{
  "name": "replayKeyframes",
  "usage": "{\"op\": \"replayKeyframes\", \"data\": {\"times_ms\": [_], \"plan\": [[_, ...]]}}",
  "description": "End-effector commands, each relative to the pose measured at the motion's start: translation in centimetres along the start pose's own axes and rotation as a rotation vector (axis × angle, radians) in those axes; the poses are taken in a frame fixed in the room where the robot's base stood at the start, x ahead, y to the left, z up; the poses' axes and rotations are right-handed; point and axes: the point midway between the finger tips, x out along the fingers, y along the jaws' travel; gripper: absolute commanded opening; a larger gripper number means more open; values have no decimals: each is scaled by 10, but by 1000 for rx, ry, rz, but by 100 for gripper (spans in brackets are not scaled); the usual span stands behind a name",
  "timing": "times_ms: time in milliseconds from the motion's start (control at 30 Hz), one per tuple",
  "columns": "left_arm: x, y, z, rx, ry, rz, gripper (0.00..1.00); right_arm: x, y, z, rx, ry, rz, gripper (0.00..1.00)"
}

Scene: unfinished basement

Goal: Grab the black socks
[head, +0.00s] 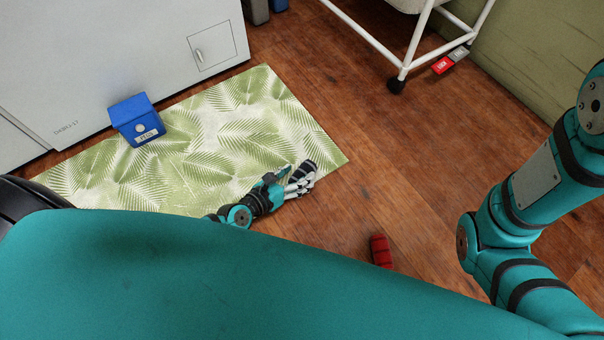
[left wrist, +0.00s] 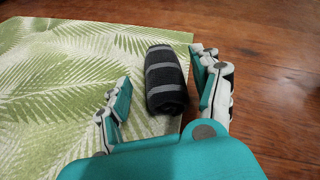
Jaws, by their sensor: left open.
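The black socks are a rolled black bundle with grey stripes (left wrist: 165,78), lying near the edge of the leaf-patterned mat (left wrist: 60,60) in the left wrist view. In the head view the dark bundle (head: 307,166) shows only partly, at the right end of the mat. My left gripper (head: 293,178) is low over the mat there. In the left wrist view its fingers (left wrist: 160,72) are open, one on each side of the socks. Firm contact cannot be told. My right gripper is out of view.
A red rolled bundle (head: 381,250) lies on the wooden floor. A blue box with a label (head: 137,120) stands on the mat by a white appliance (head: 120,60). A white wheeled frame (head: 412,50) and small red and grey items (head: 443,66) are at the back. The floor right of the mat is mostly clear.

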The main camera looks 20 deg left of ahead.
Motion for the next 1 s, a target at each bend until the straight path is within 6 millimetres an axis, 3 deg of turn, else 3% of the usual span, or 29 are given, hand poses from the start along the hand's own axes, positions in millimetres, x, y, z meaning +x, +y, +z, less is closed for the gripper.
{"op": "replayKeyframes", "data": {"times_ms": [100,200,467,800,1000], "plan": [[20,1,-1,-2,-3,1,65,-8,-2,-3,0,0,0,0],[28,1,-1,0,-1,0,65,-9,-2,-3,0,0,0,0],[30,0,0,0,0,1,65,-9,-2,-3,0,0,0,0],[29,0,0,0,0,1,21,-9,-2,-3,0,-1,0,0],[29,0,0,0,-1,1,20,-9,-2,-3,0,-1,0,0]]}}
